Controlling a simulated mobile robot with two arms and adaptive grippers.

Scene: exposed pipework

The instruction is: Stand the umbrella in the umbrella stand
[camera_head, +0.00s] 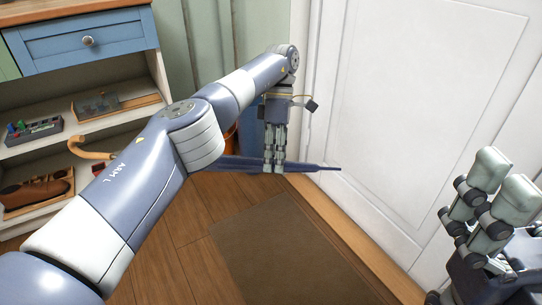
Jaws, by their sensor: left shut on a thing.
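The umbrella (305,167) is dark blue and furled. It lies almost level, with its thin tip pointing right and a curved wooden handle (92,150) showing at the left. My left arm hides part of its length. My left gripper (274,168) points down and is shut on the umbrella's shaft, above the floor and close to the white door. My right gripper (490,200) is at the lower right, away from the umbrella; its finger gap is unclear. The umbrella stand cannot be made out clearly; a blue and orange-brown shape behind my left arm is mostly hidden.
A shelf unit with a blue drawer (82,41) stands at the left, holding brown shoes (33,192) and a small tray (33,130). A white panelled door (410,100) is at the right. A brown mat (290,255) lies on the wooden floor, its visible part clear.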

